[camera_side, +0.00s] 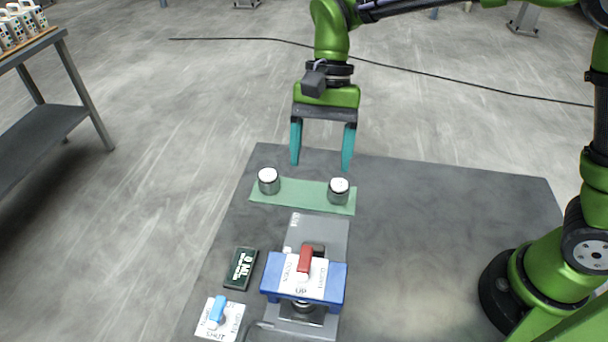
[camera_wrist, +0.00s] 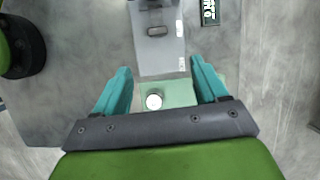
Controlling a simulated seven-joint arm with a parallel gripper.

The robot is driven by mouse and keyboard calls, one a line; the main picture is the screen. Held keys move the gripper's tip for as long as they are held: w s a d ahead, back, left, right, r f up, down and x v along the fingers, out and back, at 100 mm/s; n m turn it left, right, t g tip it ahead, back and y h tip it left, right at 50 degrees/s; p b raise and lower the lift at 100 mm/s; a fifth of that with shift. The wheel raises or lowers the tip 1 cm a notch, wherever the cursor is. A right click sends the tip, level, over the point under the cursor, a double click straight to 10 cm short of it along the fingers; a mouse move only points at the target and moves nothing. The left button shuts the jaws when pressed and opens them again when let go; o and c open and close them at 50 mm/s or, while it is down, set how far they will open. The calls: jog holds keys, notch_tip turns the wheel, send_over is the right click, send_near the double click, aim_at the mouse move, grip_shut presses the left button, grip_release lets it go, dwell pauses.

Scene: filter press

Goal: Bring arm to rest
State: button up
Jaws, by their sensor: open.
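My gripper (camera_side: 321,165) is open and empty, with two teal fingers pointing down above the far edge of the table. It also shows in the wrist view (camera_wrist: 163,82), its fingers wide apart. Below it lies a green mat (camera_side: 303,193) with two metal cylinders with white tops, a left one (camera_side: 268,182) and a right one (camera_side: 339,191). One cylinder (camera_wrist: 153,101) shows in the wrist view between the fingers; the other is not seen there. The blue press (camera_side: 334,284) stands nearer the camera, with a red handle (camera_side: 305,259) on its top labelled "UP".
A dark display (camera_side: 240,268) reading "0 ML" lies left of the press. A white switch plate (camera_side: 229,318) with a blue lever (camera_side: 217,309) sits at the front left. The table's right half (camera_side: 440,225) is clear. A side bench (camera_side: 40,128) stands far left.

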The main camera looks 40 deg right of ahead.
jog(key=s+d+r+n+t, duration=0.2)
jog(key=s+d+t, duration=0.3)
jog(key=d, duration=0.4)
jog(key=s+d+r+n+t+h, duration=0.1)
jog(key=s+d+r+n+t, duration=0.1)
jog(key=s+d+t, duration=0.3)
jog(key=s+d+r, duration=0.1)
jog(key=d, duration=0.3)
jog(key=shift+d+r, duration=0.2)
jog(key=shift+r, duration=0.2)
